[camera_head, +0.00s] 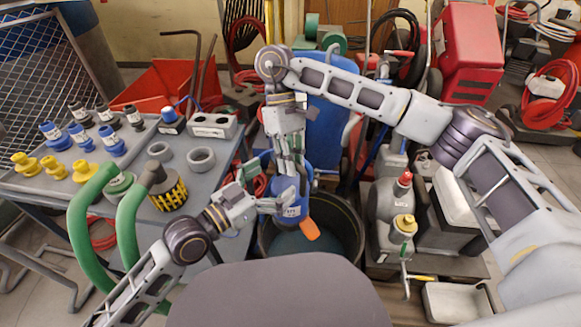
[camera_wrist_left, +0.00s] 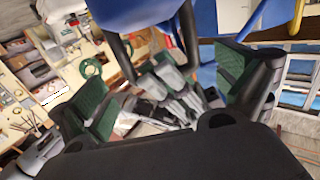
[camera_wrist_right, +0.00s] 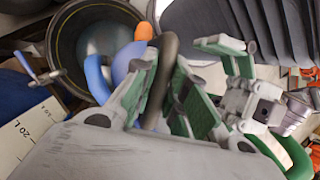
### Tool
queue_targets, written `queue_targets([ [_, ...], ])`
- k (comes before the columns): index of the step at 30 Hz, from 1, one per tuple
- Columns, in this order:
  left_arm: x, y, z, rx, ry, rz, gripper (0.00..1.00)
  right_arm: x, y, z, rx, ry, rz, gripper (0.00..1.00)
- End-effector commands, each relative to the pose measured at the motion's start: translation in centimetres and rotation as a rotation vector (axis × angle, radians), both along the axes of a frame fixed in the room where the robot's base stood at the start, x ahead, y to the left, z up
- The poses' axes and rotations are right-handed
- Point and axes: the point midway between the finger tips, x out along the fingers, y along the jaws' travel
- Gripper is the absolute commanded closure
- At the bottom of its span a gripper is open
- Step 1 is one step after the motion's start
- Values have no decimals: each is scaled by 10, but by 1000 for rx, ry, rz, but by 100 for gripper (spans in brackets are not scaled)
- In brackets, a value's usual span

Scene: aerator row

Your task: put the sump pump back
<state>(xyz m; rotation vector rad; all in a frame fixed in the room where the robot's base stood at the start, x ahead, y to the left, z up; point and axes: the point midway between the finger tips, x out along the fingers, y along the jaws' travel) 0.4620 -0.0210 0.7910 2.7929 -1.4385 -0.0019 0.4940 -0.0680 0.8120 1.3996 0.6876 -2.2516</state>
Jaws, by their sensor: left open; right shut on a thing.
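The sump pump (camera_head: 292,203) is a blue body with a dark loop handle and an orange float (camera_head: 310,230). It hangs over a round black tub (camera_head: 353,218) with water in it. My right gripper (camera_head: 291,167) comes down from above and is shut on the pump's handle; the handle (camera_wrist_right: 168,62) shows between its fingers in the right wrist view. My left gripper (camera_head: 265,190) is open beside the pump, on its left. In the left wrist view the pump's blue body (camera_wrist_left: 140,15) is just past the open fingers. Whether the left fingers touch it, I cannot tell.
A grey table (camera_head: 215,172) on the left bears yellow, blue and black fittings, grey rings and a yellow-black caged part (camera_head: 168,195). Green pipes (camera_head: 128,225) curve in front of it. Grey bottles (camera_head: 402,225) stand right of the tub.

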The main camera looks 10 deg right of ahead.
Motion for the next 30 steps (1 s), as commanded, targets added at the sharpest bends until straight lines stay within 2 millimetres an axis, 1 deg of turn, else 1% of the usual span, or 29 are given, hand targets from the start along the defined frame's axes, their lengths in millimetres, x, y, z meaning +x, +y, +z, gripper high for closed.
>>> queue_targets([
  [1,3,-3,0,-2,0,1,0,0,0,3,2,-2,0,100],
  [21,28,-39,0,-2,0,1,0,0,0,3,2,-2,0,100],
  [30,34,-47,0,-1,-1,0,0,0,0,3,3,-2,1,100],
])
